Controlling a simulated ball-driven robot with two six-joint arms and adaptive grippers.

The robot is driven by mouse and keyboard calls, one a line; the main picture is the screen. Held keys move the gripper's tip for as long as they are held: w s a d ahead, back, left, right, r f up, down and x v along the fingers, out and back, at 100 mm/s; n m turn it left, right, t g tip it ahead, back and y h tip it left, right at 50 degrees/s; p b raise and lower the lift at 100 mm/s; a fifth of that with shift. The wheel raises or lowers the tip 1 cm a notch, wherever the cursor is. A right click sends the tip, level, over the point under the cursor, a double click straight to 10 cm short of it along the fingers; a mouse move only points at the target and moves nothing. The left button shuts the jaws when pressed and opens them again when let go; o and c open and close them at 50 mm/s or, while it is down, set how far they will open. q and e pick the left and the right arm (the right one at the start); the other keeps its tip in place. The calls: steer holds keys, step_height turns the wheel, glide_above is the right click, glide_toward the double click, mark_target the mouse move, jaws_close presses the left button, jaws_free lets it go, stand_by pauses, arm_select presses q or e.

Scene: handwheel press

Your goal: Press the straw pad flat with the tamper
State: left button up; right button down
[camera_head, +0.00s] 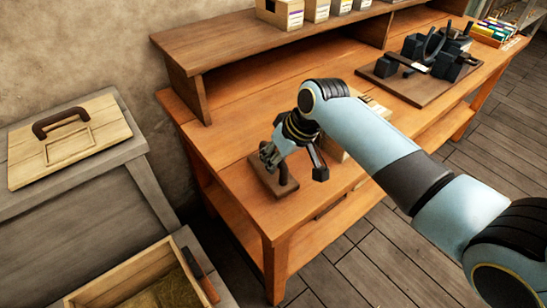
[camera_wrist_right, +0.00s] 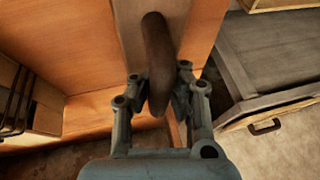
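A dark brown upright handle (camera_head: 283,175) stands on a flat brown board (camera_head: 262,180) at the near left end of the orange workbench; I take it for the tamper. My right gripper (camera_head: 268,154) is at this handle. In the right wrist view the handle (camera_wrist_right: 157,60) runs between the two fingers (camera_wrist_right: 158,88), which stand apart on either side; whether they press on it I cannot tell. Straw (camera_head: 165,292) shows in a wooden crate (camera_head: 120,277) at the lower left, partly cut off by the picture edge. My left gripper is out of view.
A wooden lid with a dark handle (camera_head: 90,150) lies on a grey bench (camera_head: 60,200) at left. A dark brown long tool (camera_head: 202,277) lies by the crate's right rim. A raised shelf (camera_head: 240,42) with boxes runs behind. A board with black parts (camera_head: 407,84) sits farther right.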

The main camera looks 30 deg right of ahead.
steer(key=shift+f, duration=0.55)
steer(key=c, duration=1.3)
jaws_free()
steer(key=shift+c, duration=0.2)
steer(key=shift+r+b, duration=0.4)
steer(key=shift+b, duration=0.35)
steer(key=v, duration=1.1)
steer(key=shift+a, duration=0.2)
